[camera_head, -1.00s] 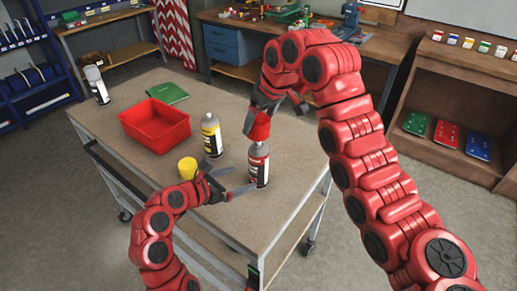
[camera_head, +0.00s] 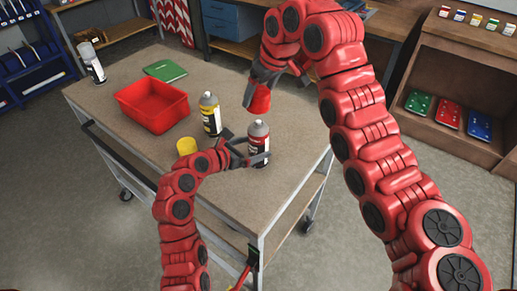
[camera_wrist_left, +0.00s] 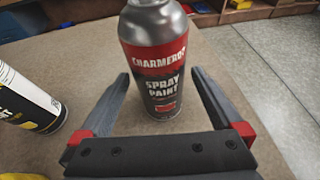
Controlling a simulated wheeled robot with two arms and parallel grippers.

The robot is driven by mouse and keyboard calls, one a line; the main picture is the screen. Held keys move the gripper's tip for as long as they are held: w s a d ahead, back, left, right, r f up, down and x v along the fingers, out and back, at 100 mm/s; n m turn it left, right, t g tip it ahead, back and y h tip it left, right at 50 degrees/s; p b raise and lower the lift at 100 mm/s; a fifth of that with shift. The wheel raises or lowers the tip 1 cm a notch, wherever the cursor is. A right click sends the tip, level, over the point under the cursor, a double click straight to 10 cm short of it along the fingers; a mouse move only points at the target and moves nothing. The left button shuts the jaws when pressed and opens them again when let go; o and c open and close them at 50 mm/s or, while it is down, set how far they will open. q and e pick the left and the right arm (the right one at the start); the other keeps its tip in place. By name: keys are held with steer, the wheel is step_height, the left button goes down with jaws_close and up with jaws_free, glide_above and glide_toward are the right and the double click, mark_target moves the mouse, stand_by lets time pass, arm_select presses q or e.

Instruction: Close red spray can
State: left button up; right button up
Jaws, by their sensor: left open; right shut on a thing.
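The red spray can (camera_head: 258,144) stands upright and uncapped on the table. It also shows in the left wrist view (camera_wrist_left: 155,60), its top cut off by the frame. My left gripper (camera_head: 249,151) is open at the can; in the left wrist view its two fingers (camera_wrist_left: 155,105) lie on either side of the can with gaps between. My right gripper (camera_head: 264,82) is shut on the red cap (camera_head: 259,99) and holds it above and behind the can, apart from it.
A yellow-labelled can (camera_head: 210,114) stands close to the left; it also shows in the left wrist view (camera_wrist_left: 35,105). A yellow cap (camera_head: 187,146), red bin (camera_head: 152,125), green book (camera_head: 166,71) and white can (camera_head: 92,63) share the table (camera_head: 300,130). The right side is clear.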

mark_target(259, 121)
arm_select(q)
steer(key=x, duration=0.4)
steer(key=shift+w+d+f, duration=0.1)
steer(key=shift+w, duration=0.05)
arm_select(e)
steer(key=shift+w+f, duration=0.1)
steer(key=shift+w, duration=0.05)
arm_select(q)
steer(key=shift+w+d+f, duration=0.25)
steer(key=shift+w+d, duration=0.1)
steer(key=shift+c, duration=0.2)
jaws_close()
arm_select(e)
steer(key=shift+f, duration=2.45)
